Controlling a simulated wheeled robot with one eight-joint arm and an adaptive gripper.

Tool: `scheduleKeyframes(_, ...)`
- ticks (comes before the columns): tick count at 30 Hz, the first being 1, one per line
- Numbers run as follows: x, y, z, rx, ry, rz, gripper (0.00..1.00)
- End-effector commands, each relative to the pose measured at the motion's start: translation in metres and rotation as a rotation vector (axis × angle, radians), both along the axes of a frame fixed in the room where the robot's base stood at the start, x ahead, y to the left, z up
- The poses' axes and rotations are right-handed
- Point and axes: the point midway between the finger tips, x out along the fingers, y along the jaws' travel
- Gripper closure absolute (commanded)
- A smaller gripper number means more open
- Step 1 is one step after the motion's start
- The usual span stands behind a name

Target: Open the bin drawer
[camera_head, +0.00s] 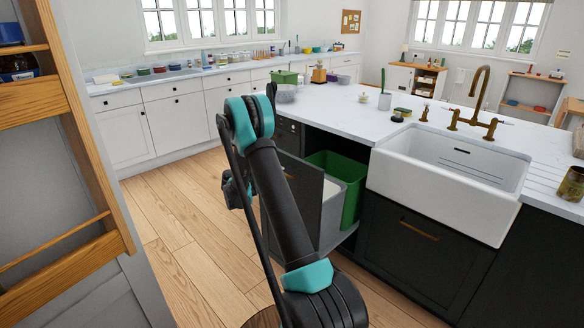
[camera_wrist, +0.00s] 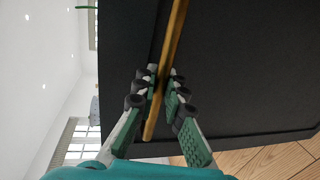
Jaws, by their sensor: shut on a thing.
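The bin drawer stands pulled out from the dark island, with its dark front panel (camera_head: 306,190) away from the cabinet. A green bin (camera_head: 352,180) and a light grey bin (camera_head: 333,215) show inside it. In the wrist view the dark panel (camera_wrist: 235,70) fills much of the picture, with a long brass bar handle (camera_wrist: 174,40) across it. My gripper (camera_wrist: 159,90) is shut on this handle, with a finger on each side of the bar. In the head view my arm hides part of the drawer and the grip on the handle.
The white sink (camera_head: 450,180) and a dark cabinet front with a brass handle (camera_head: 419,229) are right of the drawer. A wooden rack (camera_head: 60,250) stands close at left. Wooden floor (camera_head: 185,225) lies clear between the rack and the island.

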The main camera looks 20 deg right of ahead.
Motion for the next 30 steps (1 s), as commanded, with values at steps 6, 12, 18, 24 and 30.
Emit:
scheduleKeyframes(6, -0.023, 0.059, -0.001, 0.001, 0.0, 0.005, 1.0)
scheduleKeyframes(12, -0.041, 0.1, 0.0, 0.002, 0.0, 0.003, 1.0)
scheduleKeyframes(18, -0.052, 0.128, 0.0, 0.001, 0.0, 0.003, 1.0)
scheduleKeyframes(24, -0.058, 0.142, 0.0, 0.001, 0.0, 0.001, 1.0)
scheduleKeyframes(30, -0.06, 0.145, 0.0, 0.001, 0.0, 0.0, 1.0)
